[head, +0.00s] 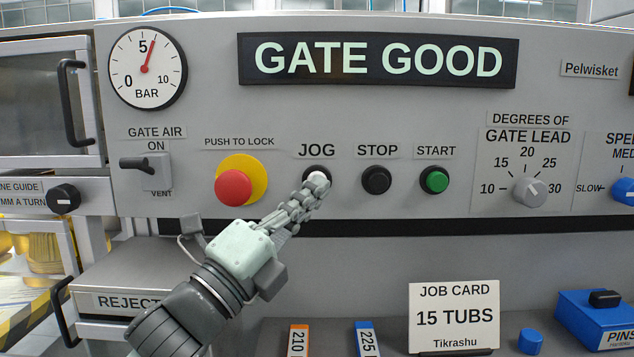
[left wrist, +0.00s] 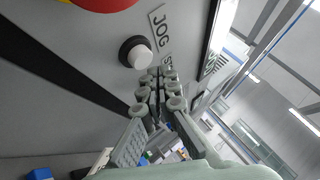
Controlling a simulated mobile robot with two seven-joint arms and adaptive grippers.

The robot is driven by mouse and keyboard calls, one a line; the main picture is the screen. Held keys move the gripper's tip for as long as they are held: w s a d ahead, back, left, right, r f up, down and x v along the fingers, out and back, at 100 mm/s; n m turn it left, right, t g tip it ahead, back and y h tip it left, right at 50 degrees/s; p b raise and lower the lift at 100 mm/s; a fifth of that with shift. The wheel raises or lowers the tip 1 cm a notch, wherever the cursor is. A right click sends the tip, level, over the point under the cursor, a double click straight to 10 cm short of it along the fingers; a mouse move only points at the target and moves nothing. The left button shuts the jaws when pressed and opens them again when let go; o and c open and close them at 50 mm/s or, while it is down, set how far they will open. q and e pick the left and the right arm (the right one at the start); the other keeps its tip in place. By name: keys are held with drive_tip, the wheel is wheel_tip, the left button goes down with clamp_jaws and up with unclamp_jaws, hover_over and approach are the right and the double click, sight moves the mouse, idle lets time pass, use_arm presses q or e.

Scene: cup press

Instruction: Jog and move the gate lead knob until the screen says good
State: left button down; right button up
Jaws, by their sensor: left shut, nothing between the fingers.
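The screen (head: 378,60) reads GATE GOOD in pale letters on black. The gate lead knob (head: 528,191) is grey, on a scale from 10 to 30 degrees; its pointer direction is hard to tell exactly, seemingly up and right. The JOG button (head: 318,178) is white in a black ring, and it shows in the left wrist view (left wrist: 138,55). My left gripper (head: 316,187) is shut and empty, its tips at the lower right of the JOG button in the head view. In the left wrist view the tips are beside the button; contact is unclear. My right gripper is not in view.
A red push-to-lock button (head: 234,187), black STOP button (head: 376,180) and green START button (head: 435,181) share the panel. A gauge (head: 147,67) reads a little above 5 bar. A job card (head: 454,316) and a blue PINS box (head: 597,320) stand below.

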use_arm(q)
drive_tip(key=shift+s, duration=0.1)
drive_tip(key=s, duration=0.4)
drive_tip(key=shift+s, duration=0.35)
idle(0.7)
